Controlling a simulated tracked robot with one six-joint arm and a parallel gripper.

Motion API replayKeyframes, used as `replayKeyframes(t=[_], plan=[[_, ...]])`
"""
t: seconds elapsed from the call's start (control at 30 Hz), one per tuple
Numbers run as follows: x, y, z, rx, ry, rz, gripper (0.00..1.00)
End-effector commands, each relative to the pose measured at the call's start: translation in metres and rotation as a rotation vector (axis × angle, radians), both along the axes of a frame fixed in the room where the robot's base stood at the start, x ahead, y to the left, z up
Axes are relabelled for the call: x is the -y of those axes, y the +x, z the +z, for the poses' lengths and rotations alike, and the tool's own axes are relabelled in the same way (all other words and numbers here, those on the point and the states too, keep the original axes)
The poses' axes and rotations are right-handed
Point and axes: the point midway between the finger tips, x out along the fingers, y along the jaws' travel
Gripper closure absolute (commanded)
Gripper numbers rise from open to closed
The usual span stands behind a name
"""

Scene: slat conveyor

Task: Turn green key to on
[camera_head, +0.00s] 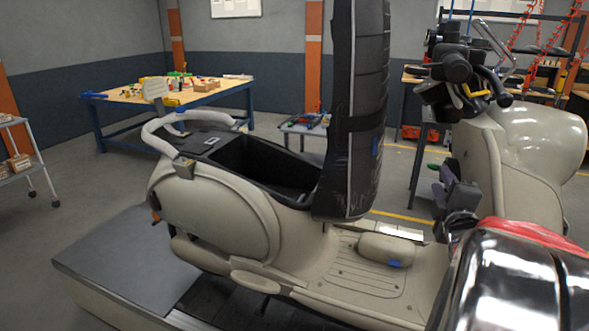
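A cream scooter (220,215) stands side-on with its long black seat (357,110) raised upright. A tiny green spot (433,166), possibly the green key, shows at the left edge of the cream front shield (510,170). It is too small to read its turn position. My dark gripper (442,184) is beside the inner side of the shield, just below and right of the green spot. Whether it touches the spot, and how far its fingers are apart, I cannot tell. Nothing is clearly seen held in it.
The raised seat stands left of my gripper, and the handlebar (460,75) is above it. The footboard (360,270) lies below. A grey platform (130,262) is under the scooter's rear. A blue-framed workbench (125,97) stands far back left.

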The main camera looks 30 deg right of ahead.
Motion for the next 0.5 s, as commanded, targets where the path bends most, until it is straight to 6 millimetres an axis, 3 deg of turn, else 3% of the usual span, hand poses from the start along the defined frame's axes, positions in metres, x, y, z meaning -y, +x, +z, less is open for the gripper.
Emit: replayKeyframes(t=[0.5], plan=[[0.038,0.047,0.000,0.000,0.001,-0.001,0.70]])
